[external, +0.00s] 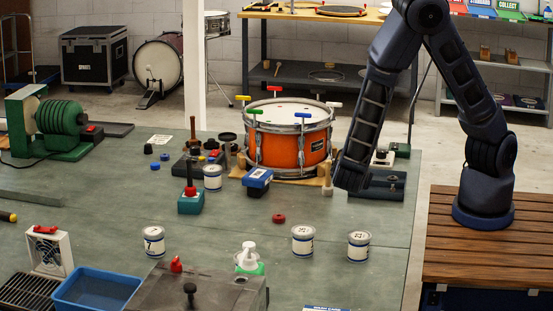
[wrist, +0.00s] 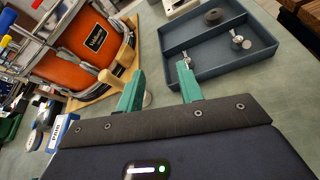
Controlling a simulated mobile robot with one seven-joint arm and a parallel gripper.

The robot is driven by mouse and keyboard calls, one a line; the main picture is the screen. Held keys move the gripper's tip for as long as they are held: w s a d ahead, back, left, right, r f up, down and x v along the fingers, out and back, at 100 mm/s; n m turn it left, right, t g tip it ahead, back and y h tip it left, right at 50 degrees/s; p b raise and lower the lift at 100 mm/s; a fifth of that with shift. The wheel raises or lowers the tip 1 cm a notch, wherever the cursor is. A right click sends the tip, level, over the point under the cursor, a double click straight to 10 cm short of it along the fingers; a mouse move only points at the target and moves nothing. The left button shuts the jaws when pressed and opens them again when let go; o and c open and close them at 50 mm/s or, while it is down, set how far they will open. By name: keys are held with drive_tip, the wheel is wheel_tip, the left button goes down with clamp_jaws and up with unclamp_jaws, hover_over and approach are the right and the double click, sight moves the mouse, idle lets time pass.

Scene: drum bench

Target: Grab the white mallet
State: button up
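My gripper (wrist: 161,69) shows in the wrist view with two green fingers spread apart and bare table between their tips. In the external view the dark end of my arm hides it. A pale rounded thing (wrist: 147,100) shows partly behind the left finger, low between the fingers; I cannot tell whether it is the white mallet. Wooden pegs (wrist: 108,78) stand at the drum's base, just left of the left finger.
An orange drum (external: 290,146) stands left of my arm's end on a wooden base. A blue-grey divided tray (wrist: 215,50) with small metal parts lies beyond the right finger. Several white cans (external: 303,240) stand toward the front. A blue box (external: 257,179) sits before the drum.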

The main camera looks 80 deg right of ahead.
sight(329, 177)
drive_tip(key=w+f+n+t, duration=0.1)
drive_tip(key=w+a+n+t+h, duration=0.1)
drive_tip(key=n, duration=0.1)
drive_tip(key=w+f+n+t+h, duration=0.1)
drive_tip(key=n+t, duration=0.1)
drive_tip(key=shift+a+f, duration=0.35)
drive_tip(key=shift+a, duration=0.05)
drive_tip(key=shift+w+a+f+n+t+h, duration=0.15)
drive_tip(key=shift+w+a+n+t, duration=0.15)
drive_tip(key=shift+n+t, duration=0.35)
drive_tip(key=shift+w+a+f+n+t+h, duration=0.2)
drive_tip(key=shift+w+n+t, duration=0.2)
drive_tip(key=shift+n+t, duration=0.25)
drive_tip(key=shift+x, duration=3.75)
clamp_jaws()
